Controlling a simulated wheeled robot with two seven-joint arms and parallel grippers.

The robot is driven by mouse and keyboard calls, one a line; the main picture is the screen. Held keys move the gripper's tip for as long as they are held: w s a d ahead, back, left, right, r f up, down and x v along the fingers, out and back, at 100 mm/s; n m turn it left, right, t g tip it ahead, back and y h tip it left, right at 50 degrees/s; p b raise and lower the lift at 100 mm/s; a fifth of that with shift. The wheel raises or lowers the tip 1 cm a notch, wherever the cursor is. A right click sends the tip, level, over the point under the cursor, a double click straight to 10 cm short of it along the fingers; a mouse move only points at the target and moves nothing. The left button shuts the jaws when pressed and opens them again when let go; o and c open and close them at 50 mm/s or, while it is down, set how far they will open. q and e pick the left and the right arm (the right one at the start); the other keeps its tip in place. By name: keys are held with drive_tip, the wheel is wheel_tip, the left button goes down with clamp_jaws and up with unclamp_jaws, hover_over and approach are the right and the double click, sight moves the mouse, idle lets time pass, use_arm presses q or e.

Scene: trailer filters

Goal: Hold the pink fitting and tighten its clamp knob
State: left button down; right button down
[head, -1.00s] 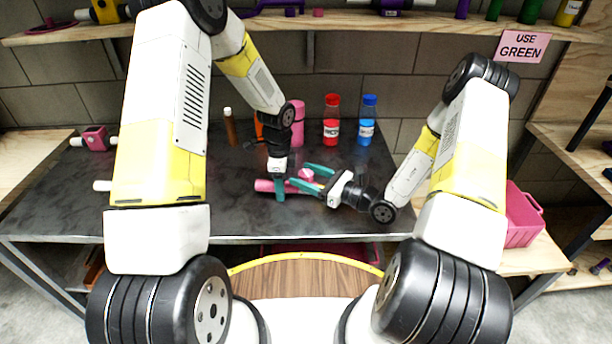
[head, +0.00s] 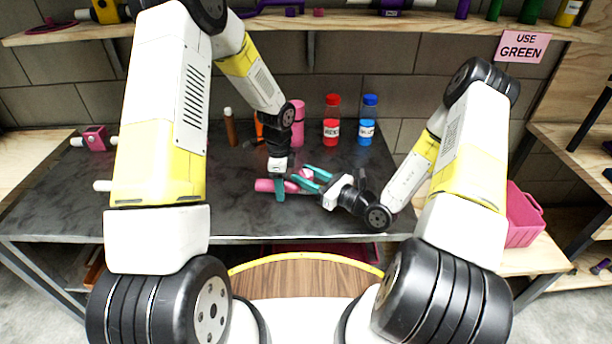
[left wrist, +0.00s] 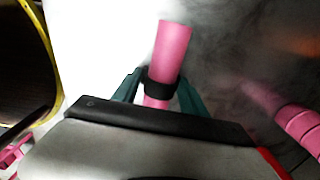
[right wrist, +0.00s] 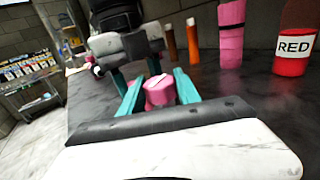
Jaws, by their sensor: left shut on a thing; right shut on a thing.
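The pink fitting (head: 265,185) lies on the dark table in front of me; its pink tube (left wrist: 170,52) with a black band shows in the left wrist view. My left gripper (head: 281,187) comes down from above and is shut around the tube. The pink clamp knob (right wrist: 160,90), with a pale mark across its top, sits between the teal fingers of my right gripper (right wrist: 160,95). In the head view, my right gripper (head: 310,178) reaches in from the right and is shut on the knob. The fingers partly hide the knob in the head view.
Behind the grippers stand a pink cylinder (head: 297,122), a red bottle (head: 331,125), a blue bottle (head: 367,122) and a brown bottle (head: 230,128). A pink block-shaped part (head: 95,138) lies at the table's left. The front right table surface is clear.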

drive_tip(key=shift+m+t+h, duration=2.2)
drive_tip(key=shift+h, duration=0.7)
drive_tip(key=c, duration=0.9)
unclamp_jaws()
drive_tip(key=shift+o, duration=0.2)
